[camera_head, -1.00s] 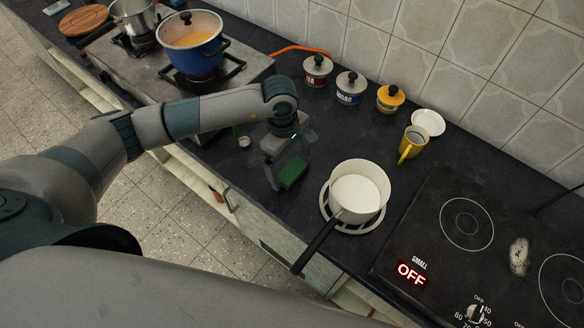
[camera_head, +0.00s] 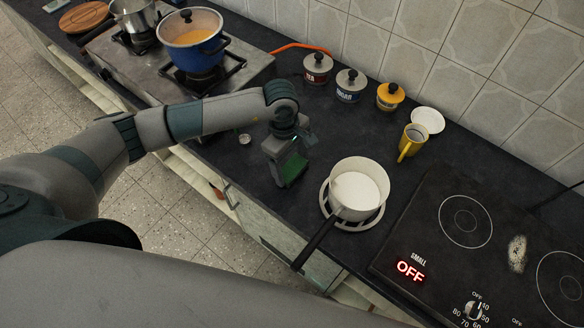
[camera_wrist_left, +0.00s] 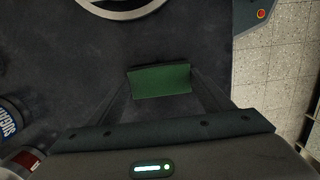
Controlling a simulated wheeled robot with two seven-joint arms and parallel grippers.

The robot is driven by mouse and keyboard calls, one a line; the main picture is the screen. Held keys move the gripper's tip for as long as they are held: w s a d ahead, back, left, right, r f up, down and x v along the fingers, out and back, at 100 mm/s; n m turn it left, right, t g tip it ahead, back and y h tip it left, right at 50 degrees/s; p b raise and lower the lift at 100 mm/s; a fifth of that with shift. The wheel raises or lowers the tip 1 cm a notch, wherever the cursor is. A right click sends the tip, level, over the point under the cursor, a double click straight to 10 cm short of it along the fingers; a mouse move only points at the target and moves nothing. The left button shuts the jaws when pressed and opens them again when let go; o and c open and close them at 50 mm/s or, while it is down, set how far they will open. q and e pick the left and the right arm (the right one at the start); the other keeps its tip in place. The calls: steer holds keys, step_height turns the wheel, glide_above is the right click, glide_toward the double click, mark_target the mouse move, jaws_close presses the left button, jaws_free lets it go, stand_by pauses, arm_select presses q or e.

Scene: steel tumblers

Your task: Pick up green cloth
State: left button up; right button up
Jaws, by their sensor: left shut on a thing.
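The green cloth (camera_head: 292,170) is a small folded piece on the dark counter, left of the white saucepan. My left gripper (camera_head: 288,172) is over it from above, with its fingers shut on the cloth. In the left wrist view the cloth (camera_wrist_left: 160,81) lies between the two fingertips (camera_wrist_left: 161,84). I cannot tell whether the cloth is clear of the counter. My right gripper is not in view.
A white saucepan (camera_head: 359,187) stands on a round trivet close to the right, its dark handle (camera_head: 315,243) reaching over the counter's front edge. Canisters (camera_head: 350,85), a yellow mug (camera_head: 412,141) and a white saucer (camera_head: 428,120) stand behind. A blue pot (camera_head: 195,45) is on the stove at left.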

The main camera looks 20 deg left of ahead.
mark_target(291, 167)
arm_select(q)
step_height(291, 167, up, 9)
steer(key=b, duration=0.3)
steer(key=shift+f, duration=0.2)
steer(key=shift+r+b, duration=0.35)
steer(key=shift+r, duration=0.4)
steer(key=o, duration=0.3)
steer(key=shift+c, duration=1)
steer(key=s+a+r+m, duration=0.2)
steer(key=r+m, duration=0.2)
steer(key=m, duration=0.3)
steer(key=s+a+r+m+y, duration=0.1)
steer(key=s+a+r+m, duration=0.1)
steer(key=m, duration=0.5)
step_height(291, 167, up, 2)
steer(key=shift+s+a+r+g, duration=0.1)
steer(key=shift+s+a+g, duration=0.25)
steer(key=shift+a, duration=0.5)
